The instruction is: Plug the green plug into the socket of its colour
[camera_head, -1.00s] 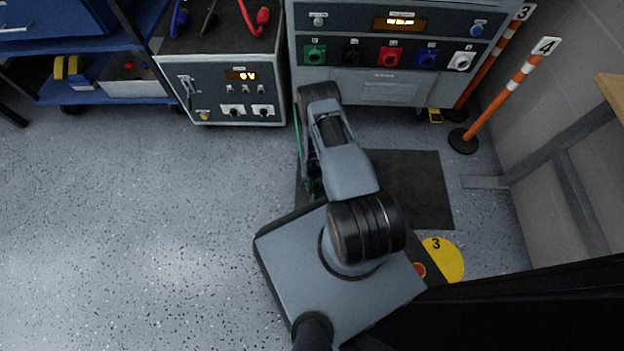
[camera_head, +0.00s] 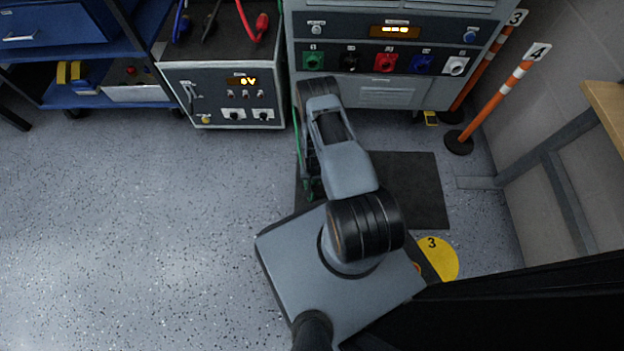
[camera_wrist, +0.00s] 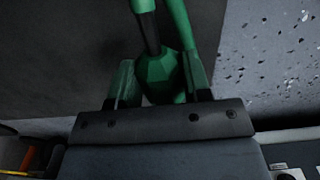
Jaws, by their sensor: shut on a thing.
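My gripper (camera_wrist: 161,82) is shut on the green plug (camera_wrist: 158,72), which sits between its two fingers in the wrist view. A green cable (camera_wrist: 178,22) runs from the plug toward the top of that view. In the head view, green cable (camera_head: 297,115) shows along the left side of my arm, and the gripper and plug cannot be made out there. The green socket (camera_head: 313,61) is leftmost in the row on the grey cabinet's front, just beyond the far end of my arm. I cannot tell the gap between plug and socket.
Black (camera_head: 348,61), red (camera_head: 385,63), blue (camera_head: 422,64) and white (camera_head: 456,66) sockets continue the row. A grey unit (camera_head: 230,98) with colored cables stands left of the cabinet. Striped posts (camera_head: 502,97) stand right. The floor at left (camera_head: 130,220) is clear.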

